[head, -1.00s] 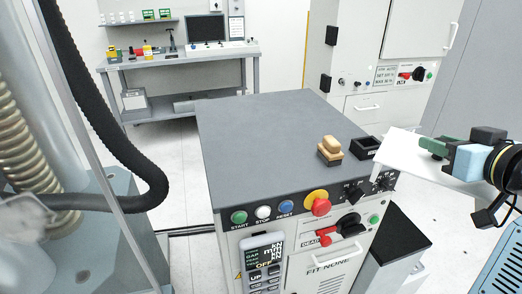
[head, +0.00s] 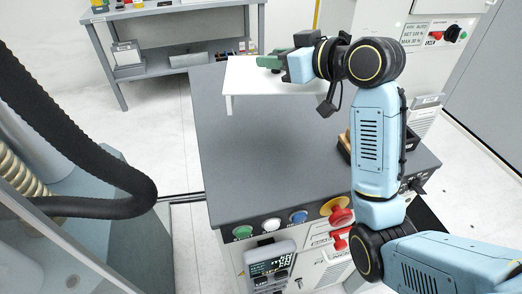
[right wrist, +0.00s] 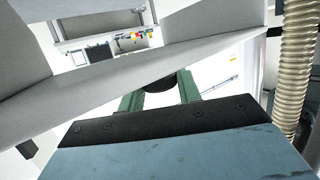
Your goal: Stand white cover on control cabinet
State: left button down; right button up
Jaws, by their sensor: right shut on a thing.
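The white cover (head: 250,82) is over the far left part of the dark grey top of the control cabinet (head: 265,165) in the head view. Its broad face is up, and a narrow leg or flange hangs from its near left corner. I cannot tell whether it touches the top. In the right wrist view the cover (right wrist: 130,72) crosses in front of the fingers (right wrist: 160,90). My left gripper is not in view.
A wooden block (head: 344,142) and a black tray (head: 412,141) are on the cabinet's right side, partly behind my right arm. Buttons, including a red knob (head: 341,215), line its front. A black hose (head: 95,150) curves at left. The middle of the top is clear.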

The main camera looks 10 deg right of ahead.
aim_at(270, 89)
jog(key=s+f+n+y+p, duration=0.1)
jog(key=s, duration=0.1)
jog(key=s+a+n+g+y+p, duration=0.1)
jog(key=s, duration=0.1)
jog(key=s+a+f+g+p, duration=0.1)
jog(key=s, duration=0.1)
jog(key=shift+s+a+f+n+y, duration=0.1)
jog(key=shift+s+f+n+y, duration=0.2)
jog(key=shift+f+n+y, duration=0.1)
jog(key=shift+s+f, duration=0.15)
jog(key=shift+f, duration=4.95)
jog(key=shift+b, duration=0.3)
jog(key=shift+f, duration=0.2)
jog(key=o, duration=1.2)
jog(key=shift+c, duration=0.2)
jog(key=shift+r, duration=0.1)
